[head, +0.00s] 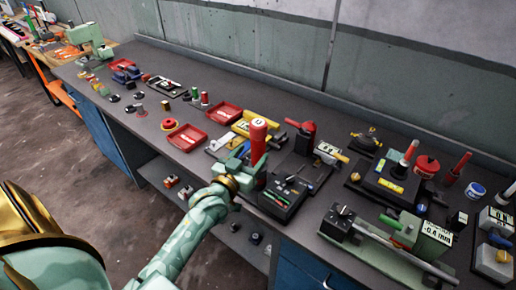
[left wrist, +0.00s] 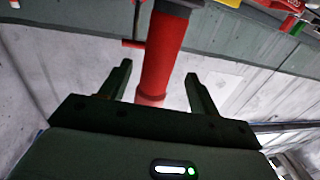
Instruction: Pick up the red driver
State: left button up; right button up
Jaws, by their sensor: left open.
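The red driver (head: 258,138) stands upright over the workbench, with a pale marked disc on its top end. Its thick red handle also shows in the left wrist view (left wrist: 165,48), running up between the two fingers to a dark part at the top edge. My left gripper (head: 246,165) is at the driver in the head view. In the left wrist view, its fingers (left wrist: 160,80) are apart, one on each side of the handle, with gaps showing on both sides. The driver's lower end is partly hidden by the gripper in the head view. My right gripper is not in view.
A black tool tray (head: 284,198) lies just right of my gripper. Red trays (head: 187,137) sit to its left, and a red-topped device (head: 304,137) stands behind. A green clamp fixture (head: 418,238) crowds the right. The bench's front edge is close below my gripper.

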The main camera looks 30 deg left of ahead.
aim_at(255, 151)
pick_arm(q)
jog(key=w, duration=0.4)
jog(key=shift+w+f+b, duration=0.25)
jog(key=shift+w+b, duration=0.05)
jog(key=shift+b, duration=0.05)
jog(key=shift+s+r, duration=0.1)
jog(key=c, duration=1.2)
jog(key=shift+a+r, duration=0.1)
jog(key=shift+r, duration=0.1)
